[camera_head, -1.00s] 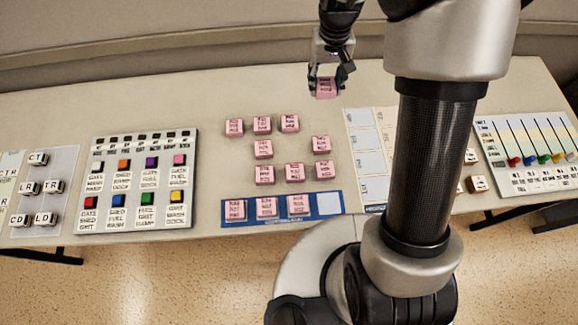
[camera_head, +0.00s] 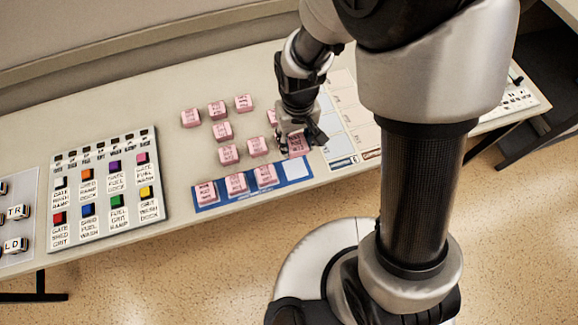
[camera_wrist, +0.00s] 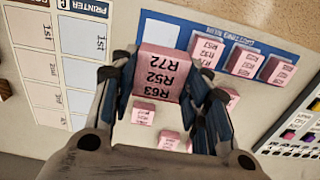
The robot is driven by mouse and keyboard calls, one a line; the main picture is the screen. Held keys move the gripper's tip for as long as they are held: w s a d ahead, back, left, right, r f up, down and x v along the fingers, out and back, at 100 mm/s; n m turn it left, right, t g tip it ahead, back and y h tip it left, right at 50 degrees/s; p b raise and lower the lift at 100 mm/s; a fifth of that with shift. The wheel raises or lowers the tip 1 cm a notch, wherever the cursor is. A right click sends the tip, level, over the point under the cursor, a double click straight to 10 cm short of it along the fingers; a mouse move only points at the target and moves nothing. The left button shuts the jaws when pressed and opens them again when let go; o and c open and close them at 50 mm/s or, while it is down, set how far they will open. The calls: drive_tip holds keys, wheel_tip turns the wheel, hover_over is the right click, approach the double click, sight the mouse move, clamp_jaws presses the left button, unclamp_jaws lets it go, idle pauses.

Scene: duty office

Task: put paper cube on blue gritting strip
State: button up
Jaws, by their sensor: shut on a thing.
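My gripper (camera_head: 298,138) is shut on a pink paper cube (camera_head: 297,145). In the wrist view the held cube (camera_wrist: 160,74) shows the printed lines R63, R52 and R72 between the fingers. The blue strip (camera_head: 208,209) lies at the table's front edge, with three pink cubes side by side on it. Its right end has a bare pale square (camera_head: 297,169), which also shows in the wrist view (camera_wrist: 161,32). The held cube is just behind that square in the head view; its height above the table is hard to tell.
Several loose pink cubes (camera_head: 222,131) stand behind the strip, some partly hidden by my gripper. A pale printed sheet (camera_head: 344,118) lies right of the strip. A board with coloured buttons (camera_head: 107,190) lies to the left.

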sight(295, 169)
wheel_tip(295, 169, down, 13)
drive_tip(key=b, duration=0.3)
drive_tip(key=shift+r+b, duration=0.1)
drive_tip(key=shift+b, duration=0.3)
drive_tip(key=o, duration=1.1)
drive_tip(key=shift+c, duration=0.2)
